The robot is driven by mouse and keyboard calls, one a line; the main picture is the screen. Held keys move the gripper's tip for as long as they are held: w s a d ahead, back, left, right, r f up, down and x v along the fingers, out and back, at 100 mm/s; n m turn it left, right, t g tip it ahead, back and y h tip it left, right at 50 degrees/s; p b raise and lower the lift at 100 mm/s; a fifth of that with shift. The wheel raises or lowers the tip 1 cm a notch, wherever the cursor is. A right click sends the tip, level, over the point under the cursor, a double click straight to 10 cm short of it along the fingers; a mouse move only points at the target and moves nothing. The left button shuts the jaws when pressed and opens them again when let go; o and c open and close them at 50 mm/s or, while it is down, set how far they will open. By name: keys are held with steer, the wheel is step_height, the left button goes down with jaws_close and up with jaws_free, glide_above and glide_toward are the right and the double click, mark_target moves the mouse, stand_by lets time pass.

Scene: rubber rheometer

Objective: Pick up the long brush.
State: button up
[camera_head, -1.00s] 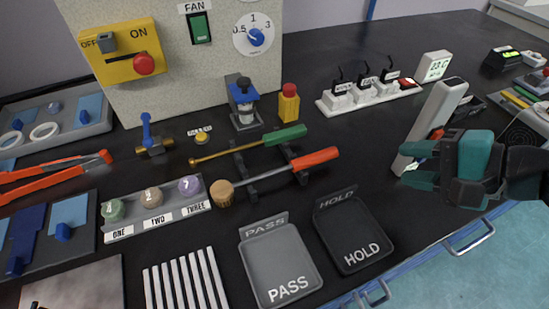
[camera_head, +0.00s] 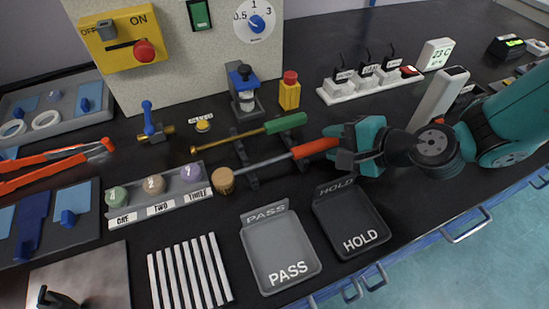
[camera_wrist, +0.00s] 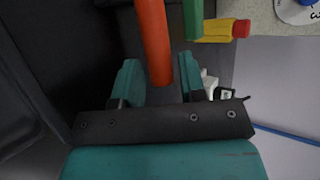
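The long brush has a round tan head (camera_head: 223,181), a grey shaft and an orange-red handle (camera_head: 315,148). It lies on a black rack in the head view. My gripper (camera_head: 338,145) is at the handle's right end. In the wrist view the orange handle (camera_wrist: 153,40) reaches between my two teal fingers (camera_wrist: 158,78). Gaps show on both sides of it, so the gripper is open. In the head view the hand partly hides the handle's end.
A green-handled brass rod (camera_head: 245,135) lies on the same rack, just behind the brush. A yellow block with a red top (camera_head: 289,92) stands behind. The PASS tray (camera_head: 280,250) and HOLD tray (camera_head: 350,222) lie in front. A white switch strip (camera_head: 368,84) stands at the back right.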

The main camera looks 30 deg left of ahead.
steer(key=shift+a, duration=0.1)
steer(key=shift+c, duration=0.5)
jaws_close()
